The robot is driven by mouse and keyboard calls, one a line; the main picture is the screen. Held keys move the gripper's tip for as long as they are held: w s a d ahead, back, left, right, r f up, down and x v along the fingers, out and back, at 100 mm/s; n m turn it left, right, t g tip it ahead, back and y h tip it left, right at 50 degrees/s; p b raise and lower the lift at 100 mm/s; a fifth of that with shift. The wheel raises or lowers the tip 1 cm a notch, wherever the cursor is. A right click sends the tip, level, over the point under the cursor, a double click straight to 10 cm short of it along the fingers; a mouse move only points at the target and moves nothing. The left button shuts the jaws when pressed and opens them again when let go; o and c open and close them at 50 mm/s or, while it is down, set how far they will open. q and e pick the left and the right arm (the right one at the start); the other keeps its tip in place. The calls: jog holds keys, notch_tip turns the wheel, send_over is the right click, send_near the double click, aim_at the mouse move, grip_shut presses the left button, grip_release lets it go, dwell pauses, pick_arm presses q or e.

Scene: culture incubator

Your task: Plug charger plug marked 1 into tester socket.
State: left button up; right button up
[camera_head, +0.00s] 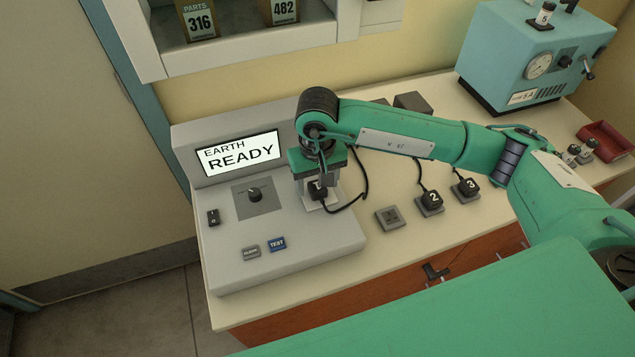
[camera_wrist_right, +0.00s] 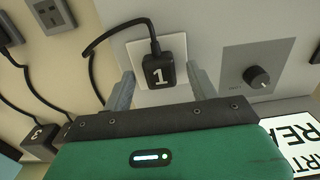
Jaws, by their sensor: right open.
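The charger plug marked 1 (camera_head: 317,188) is black and sits against the white tester socket plate (camera_wrist_right: 145,97) on the grey tester (camera_head: 285,262). In the right wrist view the plug (camera_wrist_right: 158,73) stands upright on the plate, its cable leaving from the top. My right gripper (camera_head: 318,193) is directly over it. In the right wrist view its two grey fingers are apart, one on each side of the plug, with visible gaps. The plug's pins are hidden. My left gripper is out of view.
The tester's screen (camera_head: 239,152) reads EARTH READY; its knob (camera_head: 255,194) and TEST button (camera_head: 278,244) are nearby. An empty socket (camera_head: 390,218) and plugs marked 2 (camera_head: 434,199) and 3 (camera_head: 468,188) are to the right. A blue machine (camera_head: 530,60) stands at the back right.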

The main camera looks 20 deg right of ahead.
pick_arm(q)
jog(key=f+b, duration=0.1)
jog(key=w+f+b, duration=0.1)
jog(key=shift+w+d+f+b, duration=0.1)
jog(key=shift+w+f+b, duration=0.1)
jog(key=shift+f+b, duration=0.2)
pick_arm(e)
notch_tip(320, 180, up, 13)
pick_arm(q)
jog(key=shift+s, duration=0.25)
pick_arm(e)
jog(key=shift+f, duration=0.1)
